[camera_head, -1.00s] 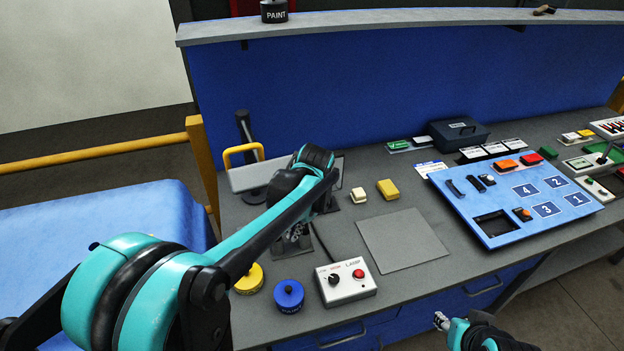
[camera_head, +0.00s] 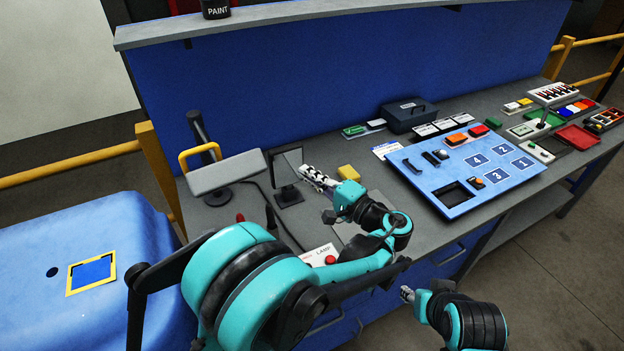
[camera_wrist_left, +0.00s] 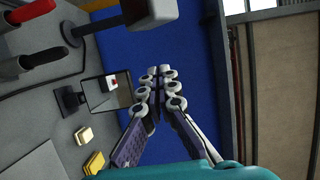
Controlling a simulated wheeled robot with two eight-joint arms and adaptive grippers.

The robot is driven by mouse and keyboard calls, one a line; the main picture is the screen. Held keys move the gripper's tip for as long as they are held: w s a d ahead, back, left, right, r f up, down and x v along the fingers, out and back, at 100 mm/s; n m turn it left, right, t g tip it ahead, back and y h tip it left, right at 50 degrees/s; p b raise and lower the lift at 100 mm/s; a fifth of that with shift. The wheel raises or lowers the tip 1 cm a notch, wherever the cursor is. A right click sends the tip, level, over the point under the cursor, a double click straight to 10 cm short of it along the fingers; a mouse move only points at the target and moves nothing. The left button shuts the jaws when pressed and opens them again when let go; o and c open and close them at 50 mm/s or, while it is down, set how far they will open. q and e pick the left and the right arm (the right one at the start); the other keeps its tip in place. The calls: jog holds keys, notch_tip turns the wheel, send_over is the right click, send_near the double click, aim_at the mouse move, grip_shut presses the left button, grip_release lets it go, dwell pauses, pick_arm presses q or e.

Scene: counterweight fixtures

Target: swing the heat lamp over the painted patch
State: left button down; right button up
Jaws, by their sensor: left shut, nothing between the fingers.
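The heat lamp is a grey box head (camera_head: 226,173) with a yellow loop handle (camera_head: 200,158) on a round-based stand at the bench's left end. The painted patch (camera_head: 91,272) is a blue square framed in yellow on the blue panel to the left. My left gripper (camera_head: 308,172) is shut and empty over the bench, beside a dark square plate on a stand, apart from the lamp. In the left wrist view the lamp head (camera_wrist_left: 148,12) is partly visible, beyond the closed fingertips (camera_wrist_left: 160,72). My right gripper (camera_head: 406,294) is low before the bench, its fingers unclear.
The dark upright plate (camera_head: 285,165) stands between lamp and left gripper. The LAMP control box (camera_head: 322,256) is partly hidden by my left arm. A yellow block (camera_head: 348,172) and a blue numbered board (camera_head: 470,170) are farther right. A yellow rail (camera_head: 70,163) runs behind the blue panel.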

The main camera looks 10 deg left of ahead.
pick_arm(q)
jog(key=a, duration=0.7)
jog(key=shift+w+a, duration=0.35)
jog(key=shift+w, duration=0.05)
jog(key=shift+s, duration=0.1)
